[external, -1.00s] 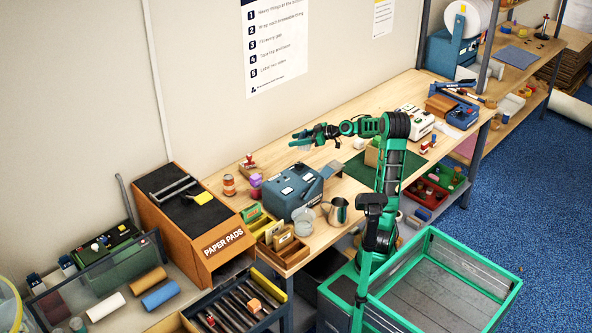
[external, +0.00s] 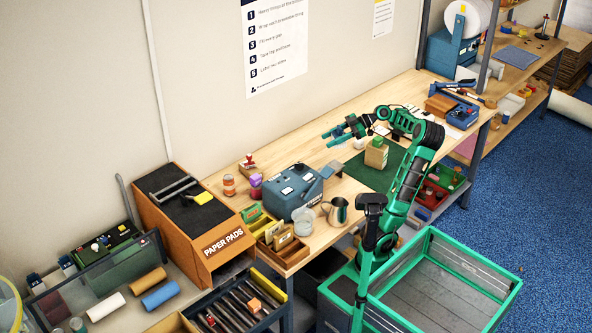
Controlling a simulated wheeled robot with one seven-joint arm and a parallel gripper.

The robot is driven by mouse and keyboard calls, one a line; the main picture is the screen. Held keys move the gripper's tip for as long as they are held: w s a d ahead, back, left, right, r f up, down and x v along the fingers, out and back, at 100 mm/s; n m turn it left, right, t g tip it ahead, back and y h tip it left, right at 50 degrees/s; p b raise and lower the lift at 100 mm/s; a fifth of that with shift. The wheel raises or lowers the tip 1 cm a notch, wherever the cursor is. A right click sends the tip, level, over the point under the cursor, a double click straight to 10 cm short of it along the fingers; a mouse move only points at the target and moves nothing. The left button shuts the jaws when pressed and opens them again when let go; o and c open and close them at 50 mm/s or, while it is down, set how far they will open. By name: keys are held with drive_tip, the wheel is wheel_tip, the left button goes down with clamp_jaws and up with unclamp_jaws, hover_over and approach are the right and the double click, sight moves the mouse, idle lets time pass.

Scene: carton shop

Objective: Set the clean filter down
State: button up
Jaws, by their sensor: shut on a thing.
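My gripper (external: 340,132) is over the workbench, left of the green mat, with its fingers pointing left. A tan carton with a green top (external: 376,153) stands on the green mat (external: 357,173), to the right of my gripper.

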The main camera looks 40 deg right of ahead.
drive_tip(key=s+d+r+n+g, duration=0.1)
drive_tip(key=s+r, duration=0.2)
drive_tip(key=s, duration=0.4)
drive_tip(key=shift+y, duration=0.3)
wheel_tip(320, 180, down, 29)
drive_tip(key=shift+f, duration=0.15)
idle(0.7)
drive_tip(key=o, duration=0.9)
drive_tip(key=shift+o, duration=0.8)
